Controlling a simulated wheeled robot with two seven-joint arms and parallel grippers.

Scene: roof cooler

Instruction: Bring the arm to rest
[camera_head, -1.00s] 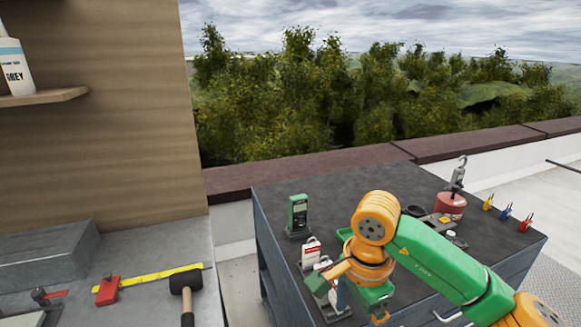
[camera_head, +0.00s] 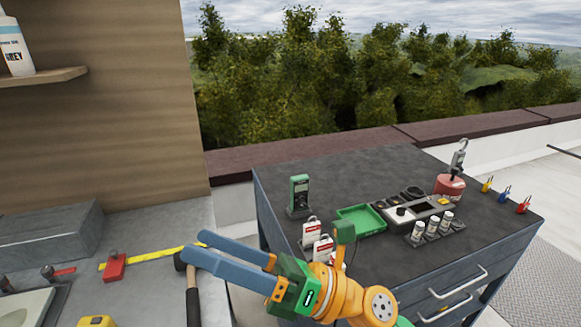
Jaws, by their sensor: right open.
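My right arm reaches in from the bottom, with an orange wrist and a green gripper body. My right gripper (camera_head: 194,246) has two long blue-grey fingers that point left. The fingers are apart with nothing between them. In the picture the fingertips lie over the edge of the left bench, overlapping the head of a black mallet (camera_head: 193,300); I cannot tell how high above it they are. The gripper is in front of the left side of the dark cabinet top (camera_head: 320,172). My left gripper is not in view.
On the cabinet stand a green meter (camera_head: 299,194), red-and-white padlock-like tags (camera_head: 311,232), a green tray (camera_head: 361,219), several small cylinders in a holder (camera_head: 433,229) and a red canister (camera_head: 449,187). The cabinet's back middle is clear.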

